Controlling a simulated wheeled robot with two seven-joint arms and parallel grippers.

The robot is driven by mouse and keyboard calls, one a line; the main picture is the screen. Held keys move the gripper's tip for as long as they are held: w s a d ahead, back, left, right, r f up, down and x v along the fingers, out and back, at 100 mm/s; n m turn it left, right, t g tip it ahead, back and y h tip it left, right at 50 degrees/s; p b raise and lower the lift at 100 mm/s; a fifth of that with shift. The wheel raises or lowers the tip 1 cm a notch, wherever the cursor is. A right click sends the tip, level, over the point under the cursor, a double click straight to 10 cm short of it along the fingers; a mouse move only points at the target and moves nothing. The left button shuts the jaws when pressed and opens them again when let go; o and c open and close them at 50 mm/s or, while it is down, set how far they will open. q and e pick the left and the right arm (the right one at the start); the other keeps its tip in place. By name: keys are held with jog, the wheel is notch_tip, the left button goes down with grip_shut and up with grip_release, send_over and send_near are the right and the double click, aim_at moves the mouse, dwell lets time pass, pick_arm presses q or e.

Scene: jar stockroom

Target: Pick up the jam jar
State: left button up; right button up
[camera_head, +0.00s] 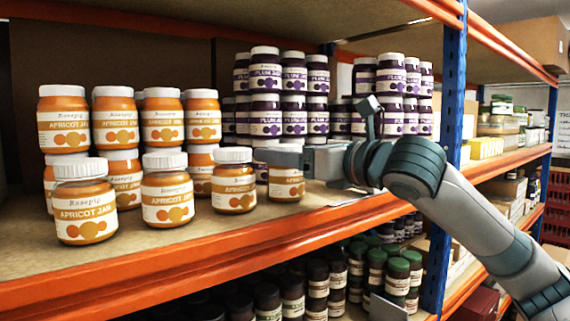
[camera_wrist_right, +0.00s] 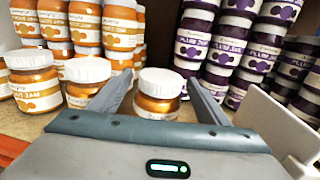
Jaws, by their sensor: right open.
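Apricot jam jars with white lids and orange contents stand on the upper shelf at left in the head view. The rightmost front apricot jar (camera_head: 287,186) stands at my right gripper (camera_head: 278,156), whose finger hides part of its top. In the right wrist view this jar (camera_wrist_right: 158,107) stands between the two open fingers of my right gripper (camera_wrist_right: 160,80), with its lid facing up. I cannot tell whether either finger touches it. Another front apricot jar (camera_head: 233,186) stands just left of it; it also shows in the right wrist view (camera_wrist_right: 85,94). My left gripper is not in view.
More apricot jars (camera_head: 84,212) stand in rows and stacks to the left. Stacked plum jam jars (camera_head: 266,78) stand behind and to the right. A blue upright (camera_head: 452,90) rises beside my right arm. The orange shelf edge (camera_head: 230,245) runs in front; dark jars (camera_head: 292,292) fill the lower shelf.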

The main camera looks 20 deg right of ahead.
jog(key=shift+w+a, duration=0.25)
jog(key=shift+w, duration=0.15)
jog(key=shift+d, duration=0.1)
grip_shut()
jog(key=shift+r, duration=0.15)
